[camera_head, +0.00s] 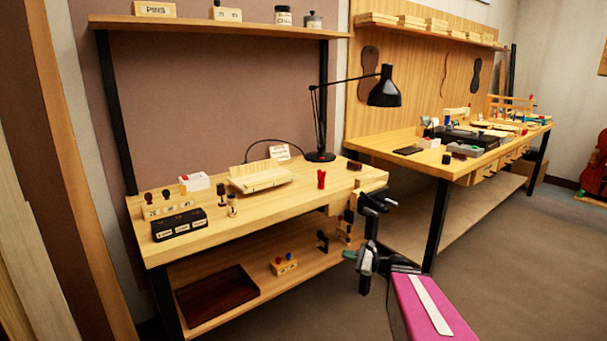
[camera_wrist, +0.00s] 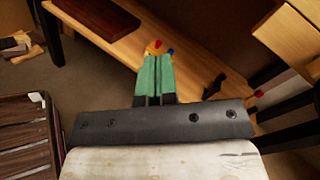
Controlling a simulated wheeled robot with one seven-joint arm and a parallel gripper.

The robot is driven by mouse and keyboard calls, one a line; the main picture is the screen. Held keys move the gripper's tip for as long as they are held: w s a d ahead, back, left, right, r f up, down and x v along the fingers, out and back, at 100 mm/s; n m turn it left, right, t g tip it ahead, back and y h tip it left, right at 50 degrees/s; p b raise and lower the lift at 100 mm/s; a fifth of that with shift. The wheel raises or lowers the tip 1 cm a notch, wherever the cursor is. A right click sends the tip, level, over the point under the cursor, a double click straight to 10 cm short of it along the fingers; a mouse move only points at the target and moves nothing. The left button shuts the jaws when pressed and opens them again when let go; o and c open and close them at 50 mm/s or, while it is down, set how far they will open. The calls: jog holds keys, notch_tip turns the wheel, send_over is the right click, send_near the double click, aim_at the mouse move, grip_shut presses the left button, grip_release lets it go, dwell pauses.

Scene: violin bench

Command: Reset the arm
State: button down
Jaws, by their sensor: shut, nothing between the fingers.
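My gripper (camera_head: 349,255) is in front of the right end of the near bench, at about lower-shelf height and apart from the bench. In the wrist view its green fingers (camera_wrist: 155,68) are together with nothing between them. Behind the fingertips, a small yellow block with red and blue pegs (camera_wrist: 158,47) is partly hidden. The same block (camera_head: 284,266) stands on the lower shelf in the head view.
The near bench (camera_head: 250,222) carries a black lamp (camera_head: 320,156), a black box (camera_head: 180,226) and small pegs. A dark tray (camera_head: 216,302) lies on the shelf. Floor (camera_head: 520,260) is clear at right.

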jog(key=s+a+f+n+g+h, duration=0.3)
jog(key=s+f+n+g+h, duration=0.6)
jog(key=n, duration=0.3)
jog(key=d+n+h, duration=0.1)
jog(key=h, duration=0.1)
jog(key=d+n+h, duration=0.2)
jog(key=s+d+n+t+h, duration=0.1)
jog(key=h, duration=0.1)
jog(key=shift+d+r+n+h, duration=0.25)
jog(key=shift+d+n+h, duration=0.05)
